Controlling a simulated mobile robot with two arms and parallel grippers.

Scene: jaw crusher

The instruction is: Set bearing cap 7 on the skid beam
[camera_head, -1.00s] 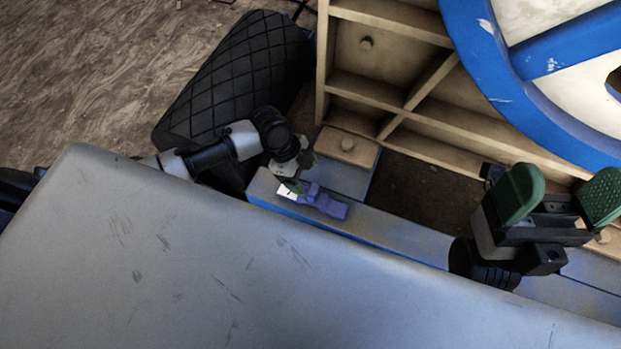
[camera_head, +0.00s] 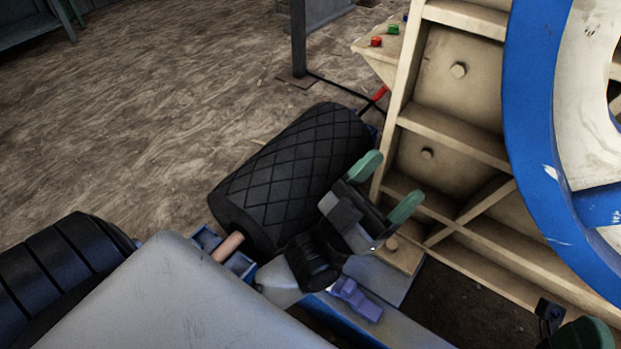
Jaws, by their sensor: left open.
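Bearing cap 7, the purple piece (camera_head: 356,299), lies on the blue-grey skid beam (camera_head: 397,330) at the lower middle of the head view. I cannot read a number on it. My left gripper (camera_head: 387,186) is open and empty, its two green finger pads spread apart. It shows above the cap in the picture, apart from it, in front of the cream frame. Its wrist hides part of the beam beside the cap. My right gripper (camera_head: 584,334) shows only in part at the lower right corner, one green pad in view.
A black ribbed roller (camera_head: 290,180) lies left of my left gripper. The cream ribbed crusher frame (camera_head: 455,110) and blue-rimmed wheel (camera_head: 540,130) stand on the right. Red and green buttons (camera_head: 385,35) sit at the top. Open floor (camera_head: 130,120) lies at left.

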